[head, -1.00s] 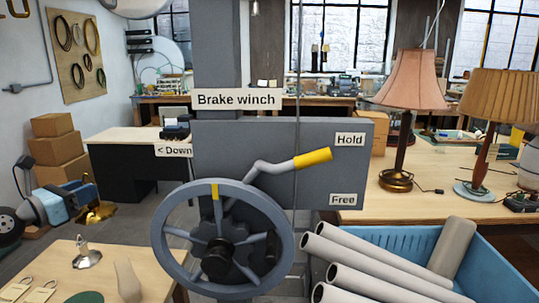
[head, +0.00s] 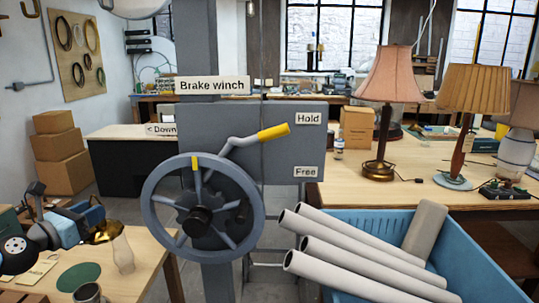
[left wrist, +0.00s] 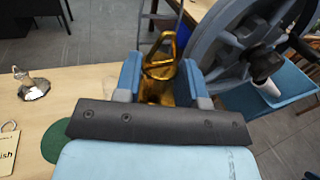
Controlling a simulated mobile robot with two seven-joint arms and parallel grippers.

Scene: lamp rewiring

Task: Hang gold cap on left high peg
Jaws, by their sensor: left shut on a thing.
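The gold cap (head: 104,233) is held in my left gripper (head: 92,221), above the near left table. In the left wrist view the gold cap (left wrist: 155,88) sits between the two blue fingers, which are shut on it. Its gold loop (left wrist: 160,48) points away from the wrist. Curved gold-coloured shapes (head: 28,8) are cut off at the top left of the head view; I cannot tell whether they are pegs. My right gripper is not in view.
The winch wheel (head: 203,208) stands just right of the held cap. A silver cap (left wrist: 34,86) and a green disc (head: 78,277) are on the near table (head: 150,260). A blue bin (head: 470,255) with several tubes is at right. Lamps (head: 390,75) stand behind it.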

